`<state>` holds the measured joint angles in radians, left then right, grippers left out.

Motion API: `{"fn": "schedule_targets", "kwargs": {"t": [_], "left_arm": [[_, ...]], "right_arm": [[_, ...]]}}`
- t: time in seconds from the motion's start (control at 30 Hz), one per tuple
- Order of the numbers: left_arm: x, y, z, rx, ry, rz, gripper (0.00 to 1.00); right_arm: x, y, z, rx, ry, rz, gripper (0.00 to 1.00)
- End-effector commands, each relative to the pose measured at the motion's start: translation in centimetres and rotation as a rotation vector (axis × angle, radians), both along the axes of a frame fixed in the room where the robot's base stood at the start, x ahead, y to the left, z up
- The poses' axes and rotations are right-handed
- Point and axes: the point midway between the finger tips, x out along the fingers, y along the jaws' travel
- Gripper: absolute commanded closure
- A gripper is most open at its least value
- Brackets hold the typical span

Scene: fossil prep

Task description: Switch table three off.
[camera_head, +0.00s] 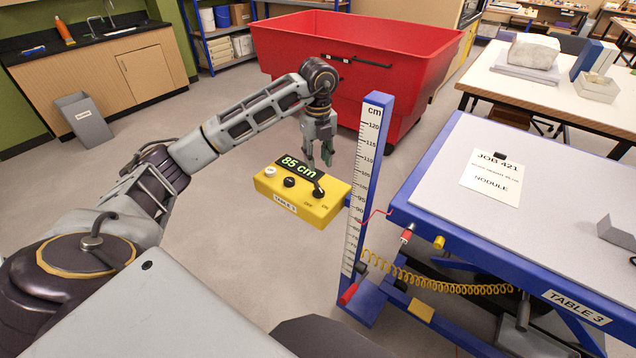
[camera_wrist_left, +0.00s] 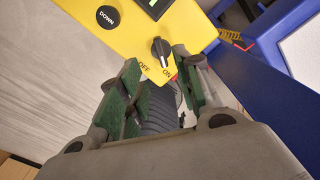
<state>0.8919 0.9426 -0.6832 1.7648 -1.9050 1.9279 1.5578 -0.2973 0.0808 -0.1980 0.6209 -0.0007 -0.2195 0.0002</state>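The yellow control box (camera_head: 302,194) is labelled TABLE 3, and its lit display (camera_head: 300,168) reads 85 cm. Its black rotary switch (camera_head: 318,190) is near the right end, above the OFF and ON marks. In the left wrist view the switch (camera_wrist_left: 161,50) has its white mark towards ON. My left gripper (camera_head: 320,162) is above the box's right end, pointing down. In the left wrist view its green-padded fingers (camera_wrist_left: 156,66) are apart, with the switch just beyond and between their tips. They appear not to touch it. My right gripper is not in view.
A blue post with a height scale (camera_head: 366,175) stands right of the box. Table three (camera_head: 440,200) is farther right, with a paper sheet (camera_head: 492,178) and coiled yellow hose (camera_head: 440,286). A large red bin (camera_head: 350,75) is behind. Floor left of the box is clear.

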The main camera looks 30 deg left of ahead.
Motion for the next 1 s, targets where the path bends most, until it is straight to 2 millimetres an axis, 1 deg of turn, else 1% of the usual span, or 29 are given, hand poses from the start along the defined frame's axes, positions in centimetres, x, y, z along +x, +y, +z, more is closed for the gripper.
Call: {"fn": "schedule_targets", "kwargs": {"t": [0.1,0.2,0.5,0.7,0.83,1.0], "left_arm": [[-0.1,0.0,-1.4,0.000,0.002,0.000,0.66],[0.0,0.0,-2.6,0.000,0.001,0.000,0.66],[-0.1,0.0,-6.5,0.000,0.002,-0.001,0.66],[0.0,0.0,-8.7,0.000,0.001,0.000,0.66],[0.0,0.0,-9.5,0.000,0.000,0.000,0.66],[0.0,0.0,-9.9,-0.001,-0.001,-0.001,0.66]], "right_arm": [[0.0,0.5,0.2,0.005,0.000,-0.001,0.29],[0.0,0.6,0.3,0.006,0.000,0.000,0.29],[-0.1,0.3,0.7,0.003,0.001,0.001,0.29],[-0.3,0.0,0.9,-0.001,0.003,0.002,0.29],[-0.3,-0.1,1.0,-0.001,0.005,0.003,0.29],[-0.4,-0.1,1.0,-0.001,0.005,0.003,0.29]]}}
